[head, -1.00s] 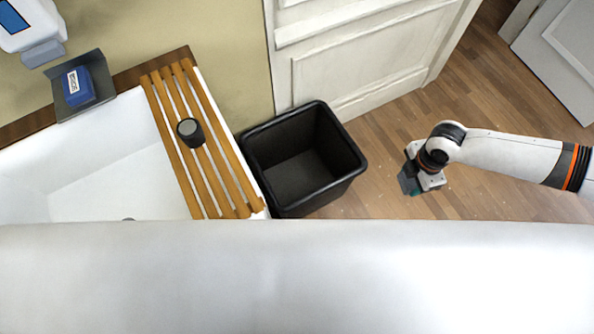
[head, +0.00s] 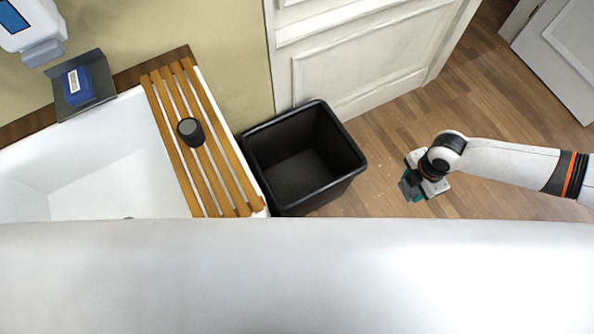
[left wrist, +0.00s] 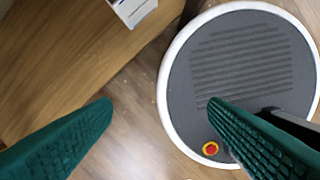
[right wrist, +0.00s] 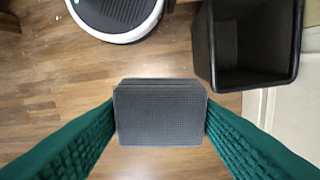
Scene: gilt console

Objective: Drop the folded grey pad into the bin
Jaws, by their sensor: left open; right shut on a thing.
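The folded grey pad (right wrist: 160,112) is between the green fingers of my right gripper (right wrist: 160,120), which is shut on it. In the head view my right gripper (head: 412,190) is to the right of the bin, over the wooden floor, and the pad shows only in small part there. The black bin (head: 350,158) stands open on the floor and looks empty. It also shows in the right wrist view (right wrist: 203,45) at the upper right, apart from the pad. My left gripper (left wrist: 160,105) is open and empty in the left wrist view; the head view does not show it.
A white tub (head: 120,150) with a wooden slatted rack (head: 215,165) stands left of the bin. A dark cup (head: 190,131) is on the rack. A blue box (head: 78,87) sits on a grey holder behind the tub. A white door (head: 365,60) is behind the bin.

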